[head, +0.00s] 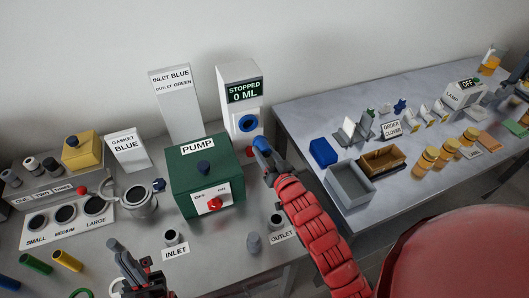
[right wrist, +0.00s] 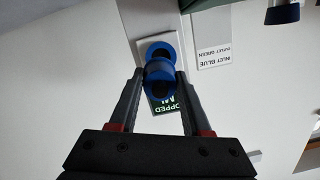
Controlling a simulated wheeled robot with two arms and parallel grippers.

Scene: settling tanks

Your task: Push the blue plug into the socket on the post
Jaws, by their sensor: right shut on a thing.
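The blue plug (head: 262,145) is held between the fingertips of my right gripper (head: 267,158), which is shut on it. In the right wrist view the plug (right wrist: 159,76) sits at the fingertips (right wrist: 158,84), overlapping the lower edge of the blue-ringed socket (right wrist: 158,48). In the head view the socket (head: 248,123) is on the front of the white post (head: 236,72), up and left of the plug. The plug looks apart from it; the exact gap is unclear. My left gripper (head: 116,248) is low at the left over the table, its opening unclear.
The green pump box (head: 195,165) with a red knob stands left of my right gripper. A display (head: 244,91) on the post reads STOPPED 0 ML. The side table (head: 310,110) holds bins and jars.

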